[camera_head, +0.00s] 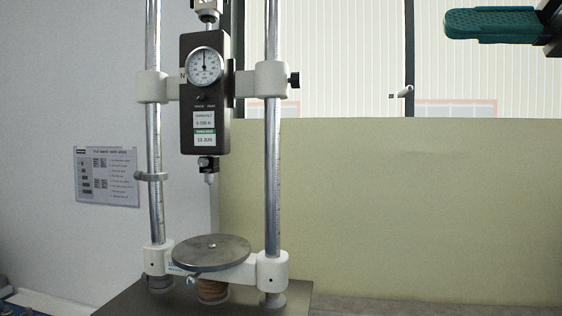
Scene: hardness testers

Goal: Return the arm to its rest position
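A teal ribbed piece with a dark mount at the upper right edge looks like one finger of my gripper (490,25). It points left, in front of the window and well to the right of the test stand. The rest of the gripper and most of the arm are outside the picture. A second finger cannot be made out, so I cannot tell whether it is open or shut. No object shows in its grip.
A hardness test stand (273,190) has two steel columns, a dial gauge (205,66) and a round plate (212,252). A printed sheet (107,176) is on the wall at left. A yellowish panel (400,205) stands behind at right. The space right of the stand looks clear.

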